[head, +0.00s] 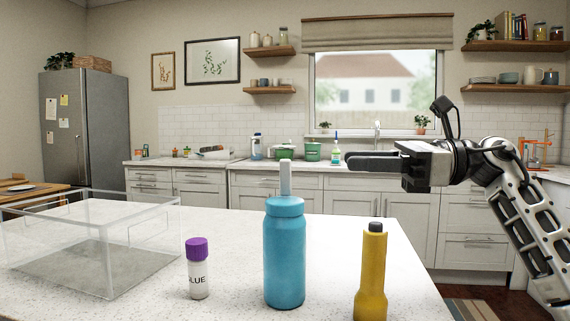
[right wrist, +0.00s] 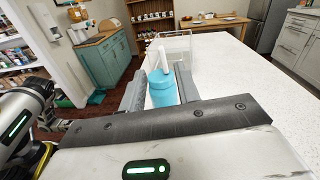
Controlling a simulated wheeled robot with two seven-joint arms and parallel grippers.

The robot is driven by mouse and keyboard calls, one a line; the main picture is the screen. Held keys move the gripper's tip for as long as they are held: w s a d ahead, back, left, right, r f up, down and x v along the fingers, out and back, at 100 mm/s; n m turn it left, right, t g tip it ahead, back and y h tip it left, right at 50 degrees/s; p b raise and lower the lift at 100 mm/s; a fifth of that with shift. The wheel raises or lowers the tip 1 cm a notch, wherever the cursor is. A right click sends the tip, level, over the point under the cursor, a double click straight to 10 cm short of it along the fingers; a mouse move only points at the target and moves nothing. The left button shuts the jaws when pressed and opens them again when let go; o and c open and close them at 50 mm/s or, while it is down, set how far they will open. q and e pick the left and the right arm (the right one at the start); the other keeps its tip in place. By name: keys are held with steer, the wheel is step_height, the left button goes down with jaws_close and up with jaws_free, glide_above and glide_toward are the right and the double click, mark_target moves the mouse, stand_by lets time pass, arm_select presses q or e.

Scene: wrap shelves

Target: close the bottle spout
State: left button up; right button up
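The blue bottle (head: 284,255) stands upright on the white table, with its pale spout (head: 286,178) sticking straight up from the cap. My right gripper (head: 349,160) is to the right of the bottle, about level with the spout top in the head view, its fingers pointing left. It is empty and apart from the bottle. In the right wrist view the fingers of the gripper (right wrist: 160,82) are spread, and the blue bottle (right wrist: 162,92) with its upright spout (right wrist: 164,58) shows beyond and between them. My left gripper is not in view.
A clear open box (head: 150,232) sits at the left. The table (head: 240,225) is clear behind the bottle.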

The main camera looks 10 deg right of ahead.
mark_target(285, 160)
steer(key=x, duration=1.2)
steer(key=shift+w, duration=0.1)
steer(key=shift+f, duration=0.1)
jaws_close()
